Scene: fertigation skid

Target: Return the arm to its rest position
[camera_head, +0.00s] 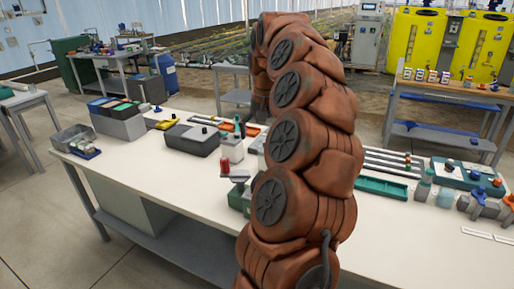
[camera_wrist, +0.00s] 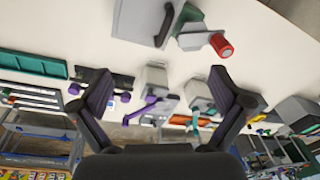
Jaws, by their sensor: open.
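My orange-brown arm (camera_head: 300,150) rises through the middle of the head view and bends over at the top. My gripper is not visible there; the arm hides part of the workbench (camera_head: 140,160). In the wrist view my gripper (camera_wrist: 162,82) is open, its two dark fingers wide apart with nothing held between them. Beyond the fingers are two pale grey blocks (camera_wrist: 155,78) with purple and teal handles. They look apart from the fingers, though the depth is hard to judge.
A red-capped device (camera_head: 225,167) stands left of my arm; it also shows in the wrist view (camera_wrist: 221,44). A dark grey case (camera_head: 192,139), a green tray (camera_head: 381,187) and bottles occupy the bench. Its front left surface is clear. Yellow tanks (camera_head: 414,38) stand behind.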

